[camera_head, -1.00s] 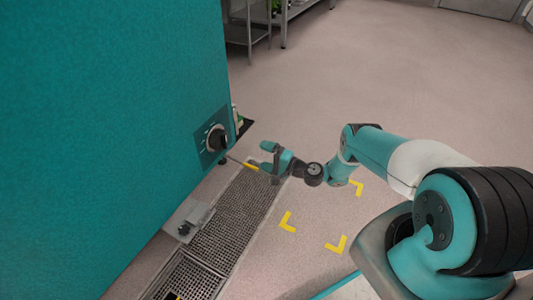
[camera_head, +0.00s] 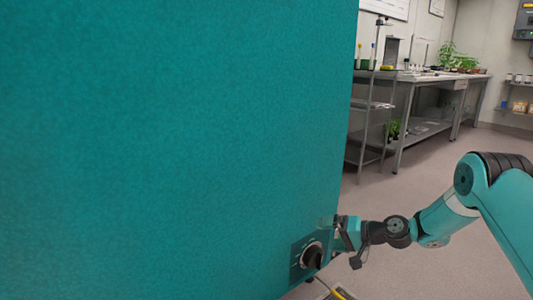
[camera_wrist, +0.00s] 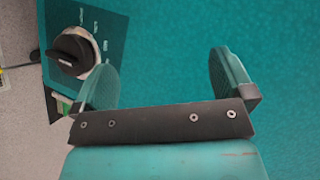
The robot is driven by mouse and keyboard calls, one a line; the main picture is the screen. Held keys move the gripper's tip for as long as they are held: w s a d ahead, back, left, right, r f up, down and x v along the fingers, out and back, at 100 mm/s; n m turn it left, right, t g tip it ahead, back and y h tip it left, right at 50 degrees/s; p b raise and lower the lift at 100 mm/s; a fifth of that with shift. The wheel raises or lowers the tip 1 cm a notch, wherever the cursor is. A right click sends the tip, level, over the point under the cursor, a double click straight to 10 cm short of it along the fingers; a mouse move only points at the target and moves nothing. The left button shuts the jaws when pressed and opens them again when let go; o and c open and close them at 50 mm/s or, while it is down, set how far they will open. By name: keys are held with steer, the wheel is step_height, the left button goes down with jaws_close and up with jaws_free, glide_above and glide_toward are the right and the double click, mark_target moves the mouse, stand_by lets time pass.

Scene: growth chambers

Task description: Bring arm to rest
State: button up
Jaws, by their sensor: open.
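My gripper (camera_wrist: 165,80) is open and empty in the wrist view, its two teal fingers apart with the teal chamber wall (camera_wrist: 180,40) beyond them. A black rotary knob (camera_wrist: 72,52) on a dial plate is just left of the left finger. In the head view my gripper (camera_head: 345,236) is at the chamber's right edge, beside the knob (camera_head: 311,256). The arm reaches in from the right. I cannot tell whether any finger touches the wall.
The large teal chamber (camera_head: 170,130) fills the left side. A metal rack (camera_head: 368,115) and a long workbench (camera_head: 430,77) with plants stand behind. The floor (camera_head: 430,170) between bench and arm is clear. A yellow-tipped cable (camera_head: 335,292) runs below the knob.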

steer(key=s+a+r+n+g+h, duration=0.2)
steer(key=s+a+r+n, duration=0.15)
steer(key=s+r, duration=0.5)
steer(key=s+a+r+n+g+h, duration=0.2)
steer(key=s+a+r+g, duration=0.15)
steer(key=s+r, duration=0.45)
steer(key=s+d+r+n+h, duration=0.2)
steer(key=s+r, duration=0.1)
steer(key=s, duration=0.9)
steer(key=s+d+r+n+h, duration=0.1)
steer(key=s+r+h, duration=0.1)
steer(key=s, duration=0.9)
step_height(320, 180, up, 38)
steer(key=p, duration=3.7)
steer(key=shift+s+d+g+p, duration=0.15)
steer(key=shift+s+g+p, duration=0.05)
steer(key=shift+g+p, duration=0.15)
